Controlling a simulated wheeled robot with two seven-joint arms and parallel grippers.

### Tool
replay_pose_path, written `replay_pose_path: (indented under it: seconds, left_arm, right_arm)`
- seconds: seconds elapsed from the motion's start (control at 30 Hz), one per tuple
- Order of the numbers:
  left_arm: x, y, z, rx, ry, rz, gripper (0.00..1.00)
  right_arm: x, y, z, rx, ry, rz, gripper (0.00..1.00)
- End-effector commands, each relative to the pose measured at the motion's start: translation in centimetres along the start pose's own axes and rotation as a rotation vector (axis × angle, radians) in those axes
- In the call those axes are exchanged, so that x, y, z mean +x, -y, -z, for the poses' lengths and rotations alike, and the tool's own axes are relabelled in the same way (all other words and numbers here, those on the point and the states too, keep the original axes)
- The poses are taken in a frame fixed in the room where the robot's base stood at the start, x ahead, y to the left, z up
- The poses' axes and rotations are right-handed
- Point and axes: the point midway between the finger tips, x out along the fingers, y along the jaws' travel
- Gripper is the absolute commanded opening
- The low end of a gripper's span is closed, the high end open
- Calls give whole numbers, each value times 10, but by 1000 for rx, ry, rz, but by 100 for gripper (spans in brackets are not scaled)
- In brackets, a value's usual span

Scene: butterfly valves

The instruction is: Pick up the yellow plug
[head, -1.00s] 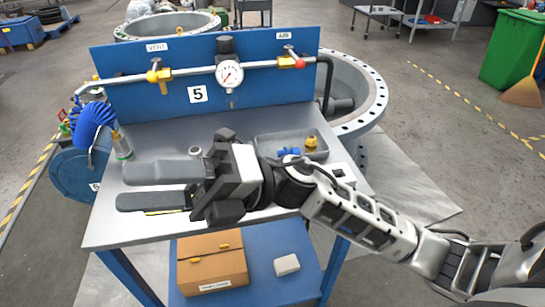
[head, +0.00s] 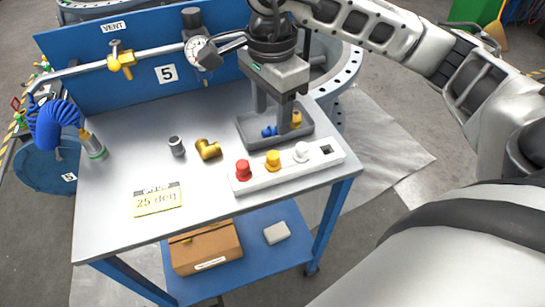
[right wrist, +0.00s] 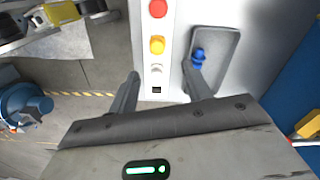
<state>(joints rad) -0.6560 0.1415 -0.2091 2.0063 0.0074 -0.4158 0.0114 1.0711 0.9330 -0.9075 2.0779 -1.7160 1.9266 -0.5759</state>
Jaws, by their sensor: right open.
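A yellow plug (head: 273,160) stands in a white rack (head: 248,184) between a red plug (head: 243,170) and a white plug (head: 302,152). The yellow plug also shows in the right wrist view (right wrist: 157,44). A smaller yellow-brass piece (head: 296,119) lies in the grey tray (head: 244,137) beside a blue piece (head: 269,131). My right gripper (head: 274,112) points down over the tray, behind the rack. Its fingers are apart with nothing between them; in the right wrist view the gripper (right wrist: 160,70) straddles the white plug's place in the picture. My left gripper is out of view.
A brass elbow (head: 208,149), a grey fitting (head: 177,146) and a yellow "25 deg" label (head: 158,200) are on the tabletop (head: 130,170). The blue panel (head: 140,80) with pipe and gauge rises behind.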

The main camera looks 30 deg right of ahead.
Motion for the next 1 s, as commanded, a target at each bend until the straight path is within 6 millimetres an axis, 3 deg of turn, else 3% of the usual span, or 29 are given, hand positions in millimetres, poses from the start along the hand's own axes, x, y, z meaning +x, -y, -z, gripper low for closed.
replay_pose_path:
  seconds: [0.1, 0.43, 0.7, 1.0]
  left_arm:
    - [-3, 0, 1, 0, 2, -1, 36]
    - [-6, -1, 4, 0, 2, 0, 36]
    - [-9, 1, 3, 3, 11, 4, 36]
    - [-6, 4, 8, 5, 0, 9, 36]
  right_arm:
    - [24, -1, 0, 1, 0, -5, 49]
    - [52, -2, 0, 0, 2, -4, 49]
    - [90, -6, -1, 0, 2, -2, 49]
    - [97, -5, -1, 0, 3, 1, 49]
